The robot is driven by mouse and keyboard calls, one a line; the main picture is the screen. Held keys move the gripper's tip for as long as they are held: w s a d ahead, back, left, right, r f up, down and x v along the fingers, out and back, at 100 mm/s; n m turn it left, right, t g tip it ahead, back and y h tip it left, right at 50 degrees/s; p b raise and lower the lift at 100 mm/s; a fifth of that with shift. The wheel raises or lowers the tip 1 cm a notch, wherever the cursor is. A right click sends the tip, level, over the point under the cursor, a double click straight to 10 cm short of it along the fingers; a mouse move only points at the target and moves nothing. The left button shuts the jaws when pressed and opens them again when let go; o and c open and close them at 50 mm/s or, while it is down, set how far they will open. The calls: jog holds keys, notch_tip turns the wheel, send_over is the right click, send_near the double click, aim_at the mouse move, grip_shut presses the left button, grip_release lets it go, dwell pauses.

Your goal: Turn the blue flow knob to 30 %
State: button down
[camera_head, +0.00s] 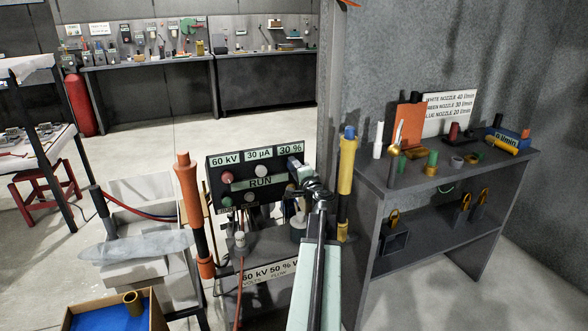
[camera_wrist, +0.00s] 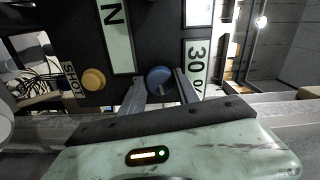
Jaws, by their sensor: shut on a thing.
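A dark control panel (camera_head: 240,168) stands at the centre of the head view with displays reading 60 kV, 30 µA and 30 %, and RUN below. The blue flow knob (camera_wrist: 159,78) shows in the wrist view beside the 30 % display (camera_wrist: 196,65), which appears sideways there. My gripper (camera_wrist: 161,90) has one finger on each side of the knob and is shut on it. In the head view my gripper (camera_head: 304,185) is at the panel's right side, and I cannot make out the blue knob there.
A yellow knob (camera_wrist: 94,79) sits near the blue one. An orange-handled tool (camera_head: 187,185) stands left of the panel and a yellow one (camera_head: 345,172) right of it. A grey shelf table (camera_head: 470,176) with nozzles is at the right. A sign (camera_head: 268,273) is below the panel, partly covered.

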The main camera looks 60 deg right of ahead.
jog(key=shift+a, duration=0.1)
jog(key=c, duration=0.9)
grip_release()
jog(key=v, duration=0.7)
jog(key=shift+s+a, duration=0.25)
